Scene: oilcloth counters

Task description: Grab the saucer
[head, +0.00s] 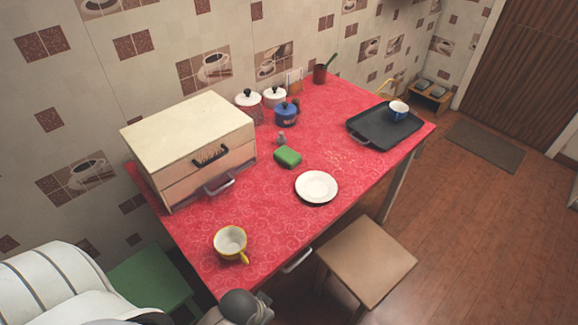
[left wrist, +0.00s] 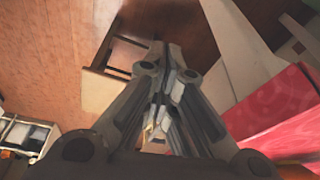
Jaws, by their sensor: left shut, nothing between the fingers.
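The saucer (head: 317,187) is a small white round plate. It lies flat and empty on the red patterned tablecloth (head: 300,235), near the table's front edge in the head view. My left gripper (left wrist: 167,80) shows in the left wrist view with its fingers together and nothing between them. It is apart from the saucer, which does not show in that view. In the head view a white and grey part of my arm shows at the bottom left, below the table's near end. My right gripper is in neither view.
A yellow-handled cup (head: 230,242) stands left of the saucer, a green sponge-like block (head: 288,156) behind it. A drawer box (head: 190,150) fills the left; a black tray (head: 370,131) with a blue cup (head: 398,110) lies right. A stool (head: 367,258) stands in front.

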